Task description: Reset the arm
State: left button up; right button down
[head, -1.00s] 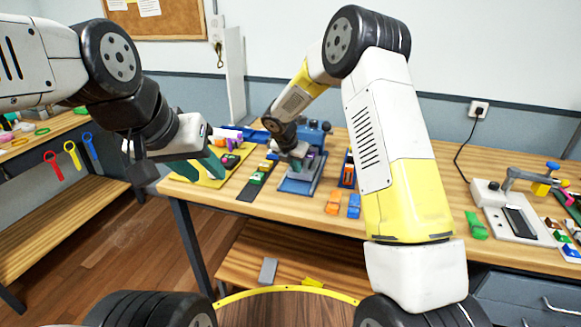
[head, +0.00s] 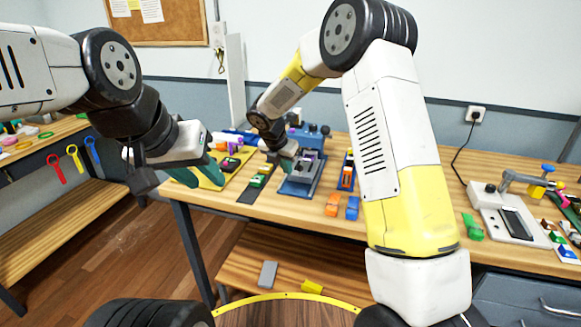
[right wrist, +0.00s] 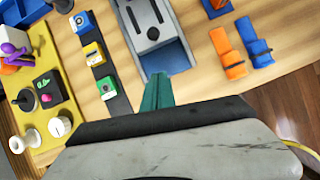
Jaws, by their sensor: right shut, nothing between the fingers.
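My right gripper (head: 291,163) is above the workbench (head: 285,212), close to the near left side of a blue-grey fixture (head: 302,180). In the right wrist view its green fingers (right wrist: 158,92) are together and empty, at the near end of the fixture (right wrist: 160,45). My left gripper (head: 200,172) is at the bench's left end, in front of a yellow board (head: 238,165). Its green fingers look spread apart, with nothing seen between them, though the wrist partly covers them.
A dark strip with coloured blocks (head: 250,190) lies left of the fixture. Orange (head: 332,205) and blue (head: 352,208) clips lie right of it. A grey press (head: 510,210) stands farther right. Red, yellow and blue straps (head: 74,158) hang at the left table. My right arm hides part of the bench.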

jog(key=s+d+r+m+y, duration=0.1)
jog(key=s+d+r+m, duration=0.4)
jog(key=s+r+m, duration=0.3)
jog(key=s+d+r+m+y, duration=0.1)
jog(key=s+d+r+m, duration=0.45)
jog(key=s+r, duration=0.3)
jog(key=s+d+r+m+y, duration=0.1)
jog(key=s+m, duration=0.7)
jog(key=s, duration=0.1)
jog(key=s+d+r+m+t+y, duration=0.1)
jog(key=s+d+r+m, duration=0.1)
jog(key=s+m, duration=0.6)
jog(key=shift+s+t+y, duration=0.3)
jog(key=shift+s+y, duration=0.1)
jog(key=shift+s, duration=0.2)
